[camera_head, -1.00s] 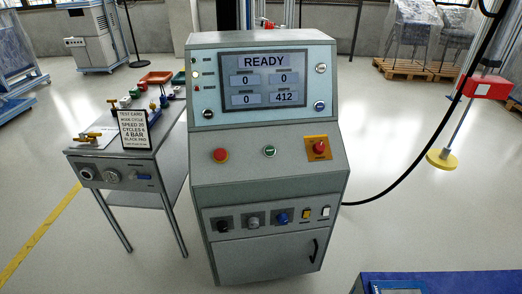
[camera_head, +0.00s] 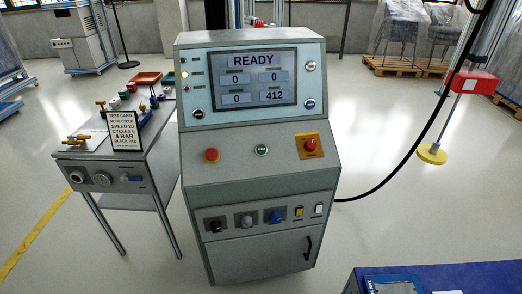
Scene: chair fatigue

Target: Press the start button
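The control console (camera_head: 250,230) stands upright in the middle of the view. Its screen (camera_head: 252,79) reads READY, with three zeros and 412. On the sloped panel below, a green button (camera_head: 261,150) sits in the middle; it looks like the start button, though its label is too small to read. A red button (camera_head: 211,155) is to its left. A red knob (camera_head: 310,146) on a yellow plate is to its right. Neither of my grippers shows in this view.
A side table (camera_head: 110,165) with a test card (camera_head: 124,132) and several small fittings stands left of the console. A blue surface (camera_head: 440,278) is at the lower right. A black cable (camera_head: 400,170) runs from the console's right side. The floor in front is clear.

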